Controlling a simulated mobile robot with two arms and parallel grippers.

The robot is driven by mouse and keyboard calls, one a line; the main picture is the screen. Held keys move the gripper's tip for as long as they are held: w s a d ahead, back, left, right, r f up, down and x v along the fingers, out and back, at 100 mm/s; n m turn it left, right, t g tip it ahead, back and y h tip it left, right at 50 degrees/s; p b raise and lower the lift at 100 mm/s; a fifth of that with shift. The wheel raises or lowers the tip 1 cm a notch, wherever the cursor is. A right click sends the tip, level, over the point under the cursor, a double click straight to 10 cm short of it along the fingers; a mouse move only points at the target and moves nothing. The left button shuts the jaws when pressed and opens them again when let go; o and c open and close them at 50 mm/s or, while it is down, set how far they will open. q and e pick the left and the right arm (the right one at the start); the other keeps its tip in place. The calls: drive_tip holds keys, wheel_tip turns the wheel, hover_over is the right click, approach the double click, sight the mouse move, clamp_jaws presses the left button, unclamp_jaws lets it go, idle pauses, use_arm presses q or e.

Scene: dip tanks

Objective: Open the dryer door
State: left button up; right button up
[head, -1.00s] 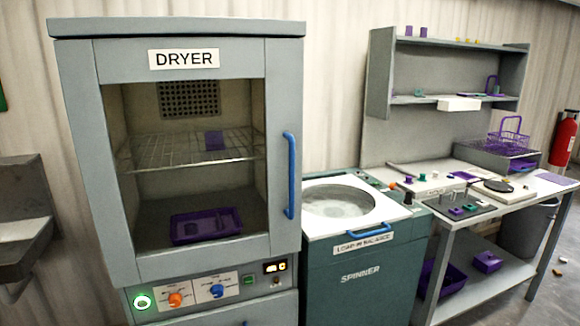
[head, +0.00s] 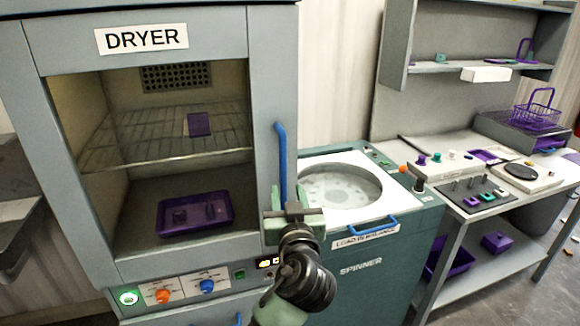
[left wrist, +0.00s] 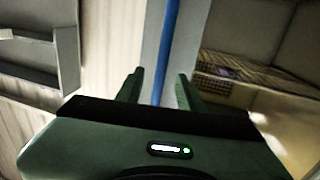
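The dryer door (head: 262,110) is shut, a grey frame around a large window. Its upright blue handle (head: 282,160) is on the right side; it also shows in the left wrist view (left wrist: 170,40). My left gripper (head: 291,207) is at the lower part of the handle and hides its bottom end. In the left wrist view, the two fingers of my left gripper (left wrist: 158,88) are apart, with the blue bar running between them. A gap shows beside the bar, so the gripper is not closed on it. My right gripper is out of view.
Inside the dryer are a wire rack (head: 150,145) with a purple piece and a purple tray (head: 165,225). The spinner (head: 375,275) stands close on the right, with a workbench (head: 455,255) beyond it. A control panel (head: 180,290) is below the door.

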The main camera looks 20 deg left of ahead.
sight(284, 179)
use_arm(q)
drive_tip(key=shift+w+a+r, duration=0.2)
drive_tip(key=shift+w+r, duration=0.1)
drive_tip(key=p+x, duration=0.2)
drive_tip(key=x, duration=0.4)
drive_tip(key=shift+f, duration=0.1)
drive_tip(key=shift+w+a+f, duration=0.1)
drive_tip(key=shift+w+a, duration=0.05)
drive_tip(key=shift+w, duration=0.1)
clamp_jaws()
idle(0.8)
